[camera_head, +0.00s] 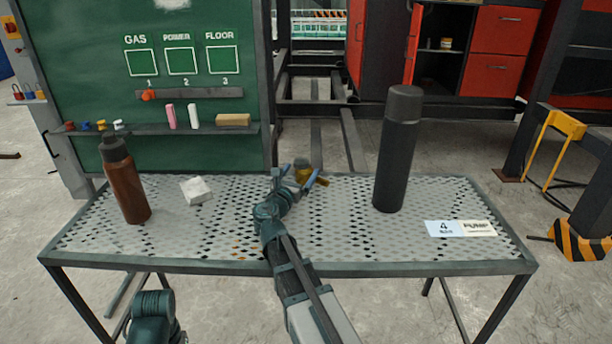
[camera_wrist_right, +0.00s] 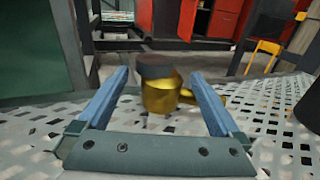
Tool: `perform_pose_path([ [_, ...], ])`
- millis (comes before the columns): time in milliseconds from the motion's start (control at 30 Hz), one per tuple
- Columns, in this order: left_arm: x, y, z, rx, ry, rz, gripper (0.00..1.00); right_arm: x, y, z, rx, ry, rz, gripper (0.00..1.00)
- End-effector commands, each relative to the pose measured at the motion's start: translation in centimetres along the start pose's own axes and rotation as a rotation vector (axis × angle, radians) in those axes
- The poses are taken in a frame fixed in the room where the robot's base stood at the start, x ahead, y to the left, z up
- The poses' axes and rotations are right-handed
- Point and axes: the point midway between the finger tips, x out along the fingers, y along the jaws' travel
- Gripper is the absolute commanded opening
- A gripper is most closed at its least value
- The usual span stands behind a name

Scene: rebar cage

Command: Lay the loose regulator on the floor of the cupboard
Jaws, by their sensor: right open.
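The loose regulator, a brass body with a dark cap (camera_wrist_right: 160,92), stands on the perforated table between the two blue fingers of my right gripper (camera_wrist_right: 160,108). The fingers are open, with a gap on each side of it. In the head view the regulator (camera_head: 303,170) is partly covered by my right gripper (camera_head: 300,178) near the table's back edge. The open red cupboard (camera_head: 440,45) stands beyond the table at the back right; its dark inside holds a small can. My left arm shows at the lower left, but its fingers are not visible.
A brown bottle (camera_head: 125,180) and a white block (camera_head: 196,191) are on the left of the table (camera_head: 290,267). A green board (camera_head: 90,70) rises behind the left side.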

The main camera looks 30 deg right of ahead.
Motion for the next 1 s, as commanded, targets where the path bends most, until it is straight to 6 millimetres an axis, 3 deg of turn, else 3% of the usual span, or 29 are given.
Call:
perform_pose_path([
  [300,0.0,0.0,0.0,0.000,0.000,0.000,1.00,5.0,0.1,0.0,0.000,0.000,-0.003,1.00],
  [600,0.0,0.0,0.0,0.000,0.000,0.000,1.00,5.6,0.0,0.0,0.000,0.000,0.000,1.00],
  [1000,0.0,0.0,0.0,0.000,0.000,0.000,1.00,5.6,0.0,0.0,0.000,0.000,0.000,0.30],
])
